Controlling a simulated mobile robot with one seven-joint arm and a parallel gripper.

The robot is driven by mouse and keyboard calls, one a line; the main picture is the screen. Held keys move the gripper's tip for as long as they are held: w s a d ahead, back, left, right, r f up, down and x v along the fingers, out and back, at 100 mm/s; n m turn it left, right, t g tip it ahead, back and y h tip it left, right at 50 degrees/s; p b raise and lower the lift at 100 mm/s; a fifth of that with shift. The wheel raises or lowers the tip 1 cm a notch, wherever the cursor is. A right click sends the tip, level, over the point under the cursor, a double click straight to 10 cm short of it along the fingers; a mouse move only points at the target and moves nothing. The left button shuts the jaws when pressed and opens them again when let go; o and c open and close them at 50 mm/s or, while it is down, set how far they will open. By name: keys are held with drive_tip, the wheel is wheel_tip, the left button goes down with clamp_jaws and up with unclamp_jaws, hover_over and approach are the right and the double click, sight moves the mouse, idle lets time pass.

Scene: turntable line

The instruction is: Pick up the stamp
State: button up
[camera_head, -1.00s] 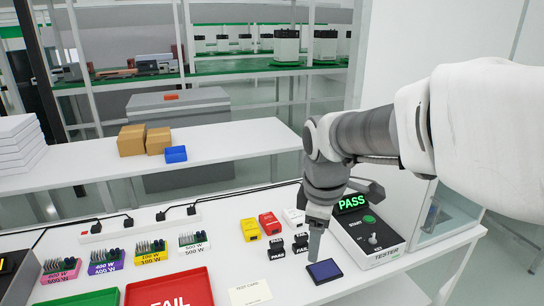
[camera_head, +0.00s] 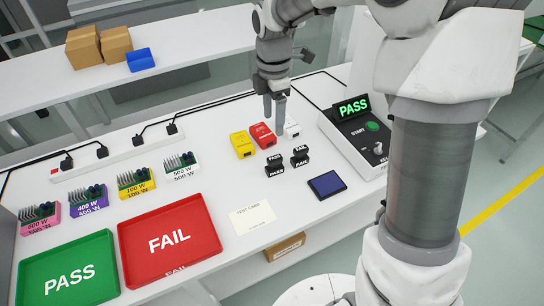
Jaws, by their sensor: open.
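Two small black stamps stand on the white table, one marked PASS (camera_head: 275,166) and one marked FAIL (camera_head: 300,157). A dark blue ink pad (camera_head: 327,186) lies in front of them to the right. My gripper (camera_head: 274,108) points down with its jaws open and nothing seen between them. It is over the area behind the stamps, near the red box (camera_head: 262,136) and the white box (camera_head: 291,129). It does not touch the stamps.
A tester (camera_head: 358,135) with a lit PASS display stands right of the stamps. A yellow box (camera_head: 242,145) is left of the red one. A test card (camera_head: 252,217), a red FAIL tray (camera_head: 128,239) and a green PASS tray (camera_head: 113,270) lie to the left.

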sight(275, 157)
wheel_tip(275, 157, down, 17)
drive_tip(key=b, duration=0.2)
drive_tip(key=shift+s+d+f+b, duration=0.15)
drive_tip(key=shift+b, duration=0.25)
clamp_jaws()
